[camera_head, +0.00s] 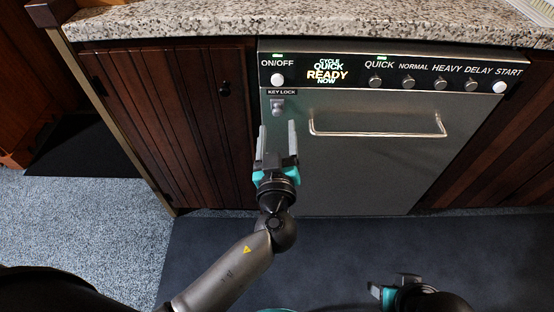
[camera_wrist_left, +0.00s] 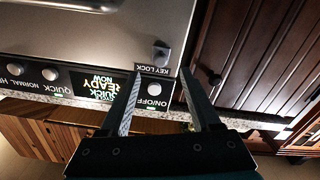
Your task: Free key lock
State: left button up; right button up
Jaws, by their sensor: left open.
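The key lock (camera_head: 277,106) is a small grey switch on the dishwasher front, just below its KEY LOCK label (camera_head: 282,92). In the left wrist view the key lock (camera_wrist_left: 161,54) shows near the top middle, with the picture upside down. My left gripper (camera_head: 277,133) is open and empty, its two fingers pointing up toward the lock from just below it in the head view. In the left wrist view the left gripper (camera_wrist_left: 164,80) has its fingers spread. I cannot tell whether it touches the door. My right gripper (camera_head: 388,290) is partly seen at the bottom.
The dishwasher (camera_head: 370,170) has a bar handle (camera_head: 378,133) right of the lock. Its top panel (camera_head: 330,72) bears a lit display and several buttons. A dark wood cabinet (camera_head: 180,130) stands at left, under a granite counter (camera_head: 300,20). A dark mat (camera_head: 400,240) covers the floor.

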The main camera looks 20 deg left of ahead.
pick_arm(q)
jog(key=v, duration=0.8)
jog(key=shift+s, duration=0.2)
